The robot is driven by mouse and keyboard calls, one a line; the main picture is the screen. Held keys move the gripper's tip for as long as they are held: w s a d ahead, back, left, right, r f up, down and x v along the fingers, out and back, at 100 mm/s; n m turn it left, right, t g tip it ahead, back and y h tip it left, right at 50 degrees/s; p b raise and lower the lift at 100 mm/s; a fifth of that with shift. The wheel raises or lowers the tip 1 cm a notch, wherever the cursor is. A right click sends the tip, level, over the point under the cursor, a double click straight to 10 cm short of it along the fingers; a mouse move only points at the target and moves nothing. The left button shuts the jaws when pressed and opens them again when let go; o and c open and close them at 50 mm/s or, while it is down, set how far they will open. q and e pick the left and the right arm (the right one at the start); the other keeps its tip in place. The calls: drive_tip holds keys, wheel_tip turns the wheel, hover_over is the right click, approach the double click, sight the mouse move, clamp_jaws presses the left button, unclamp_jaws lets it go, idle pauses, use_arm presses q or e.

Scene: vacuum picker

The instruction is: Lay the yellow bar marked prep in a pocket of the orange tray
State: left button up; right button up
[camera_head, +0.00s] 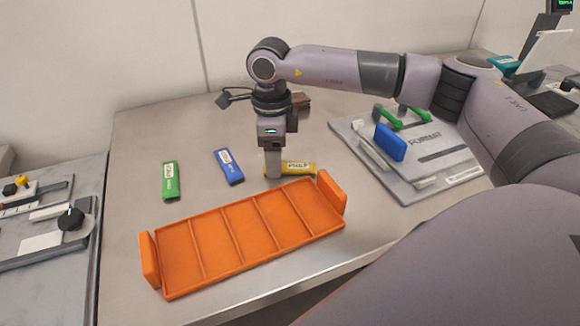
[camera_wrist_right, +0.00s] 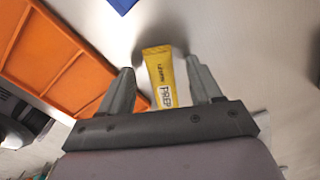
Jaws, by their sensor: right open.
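The yellow bar marked prep (camera_head: 302,168) lies flat on the table just behind the orange tray; it also shows in the right wrist view (camera_wrist_right: 160,82). My right gripper (camera_head: 273,174) points down at the bar and hides its left part in the head view. In the right wrist view the right gripper's fingers (camera_wrist_right: 161,70) are open, one on each side of the bar, with gaps between. The orange tray (camera_head: 240,233) has several empty pockets in a row and raised end walls; part of it shows in the right wrist view (camera_wrist_right: 55,62). My left gripper is not in view.
A blue bar (camera_head: 229,167) and a green bar (camera_head: 171,181) lie left of the yellow bar. A grey plate (camera_head: 432,178) with green handles (camera_head: 388,117) and a blue block (camera_head: 390,142) lies to the right. A control panel (camera_head: 40,240) is at far left.

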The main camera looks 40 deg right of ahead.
drive_tip(key=shift+f, duration=0.65)
clamp_jaws()
drive_tip(key=shift+r, duration=0.1)
wheel_tip(320, 180, up, 20)
drive_tip(key=p, duration=0.1)
drive_tip(key=s+a+f+n+p, duration=0.3)
drive_tip(key=f+n+p, duration=0.1)
drive_tip(key=n, duration=0.8)
drive_tip(key=s+a+f+n+p, duration=0.4)
drive_tip(key=f+n, duration=0.3)
drive_tip(key=n, duration=0.6)
drive_tip(key=shift+s+p, duration=0.2)
drive_tip(key=shift+p, duration=0.2)
